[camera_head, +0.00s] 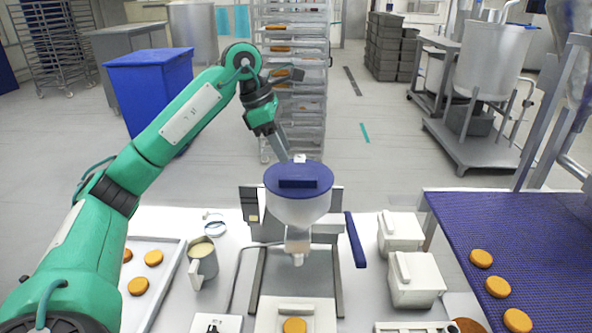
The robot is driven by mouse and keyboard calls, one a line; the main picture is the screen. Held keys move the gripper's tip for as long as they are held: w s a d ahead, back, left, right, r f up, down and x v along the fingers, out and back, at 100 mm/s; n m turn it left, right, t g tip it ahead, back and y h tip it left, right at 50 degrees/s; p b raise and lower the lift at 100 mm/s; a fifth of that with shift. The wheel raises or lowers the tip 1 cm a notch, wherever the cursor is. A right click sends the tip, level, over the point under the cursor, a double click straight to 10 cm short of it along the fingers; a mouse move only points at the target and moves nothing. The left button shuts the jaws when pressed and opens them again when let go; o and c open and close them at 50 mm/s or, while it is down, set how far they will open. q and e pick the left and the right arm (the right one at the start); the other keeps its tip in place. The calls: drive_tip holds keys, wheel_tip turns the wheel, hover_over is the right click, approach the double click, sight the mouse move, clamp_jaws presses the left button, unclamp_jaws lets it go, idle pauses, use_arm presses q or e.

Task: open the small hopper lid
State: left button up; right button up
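The small hopper (297,210) is a white funnel on a metal stand in the middle of the worktable. Its round dark blue lid (318,173) lies flat across the top and looks closed. A darker raised bar, like a handle (298,184), sits on the near half of the lid. My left arm reaches over from the left, and its gripper (287,157) points down at the far edge of the lid. The fingers are small and seen edge-on; whether they touch the lid or are spread cannot be told. My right gripper is not in view.
A tray (174,258) of orange rounds and a metal jug (202,262) stand left of the hopper. White boxes (416,280) stand to its right, before a blue conveyor (475,215) with rounds. A round (295,325) lies below the hopper. A rack stands behind.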

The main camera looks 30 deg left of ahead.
sight(297, 178)
use_arm(q)
drive_tip(key=p+x, duration=0.1)
drive_tip(key=x, duration=0.5)
drive_tip(key=shift+w+d+f, duration=0.1)
drive_tip(key=shift+d+f, duration=0.05)
drive_tip(key=shift+f, duration=0.2)
drive_tip(key=shift+w+d+f+p, duration=0.1)
drive_tip(key=shift+d+f+p, duration=0.15)
drive_tip(key=shift+f, duration=0.25)
clamp_jaws()
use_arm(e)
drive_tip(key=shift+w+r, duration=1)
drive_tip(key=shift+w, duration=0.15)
